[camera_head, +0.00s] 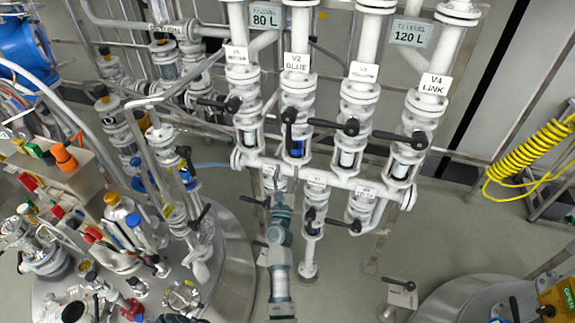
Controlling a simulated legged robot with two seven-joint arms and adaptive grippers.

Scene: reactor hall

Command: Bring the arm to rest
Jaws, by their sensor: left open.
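My left arm (281,278) reaches up from the bottom middle. My left gripper (281,182) is open, with its fingers pointing up at the white horizontal manifold pipe (335,181), below the V2 valve column. I see nothing held between the fingers. I cannot tell whether the fingertips touch the pipe or are only in front of it. My right gripper is not in view.
Four labelled white valve columns, V1 to V4 (433,84), with black lever handles (402,139) stand behind. A round steel vessel (225,270) crowded with fittings is at left. A yellow coiled hose (525,155) hangs at right. Floor (345,285) shows right of my arm.

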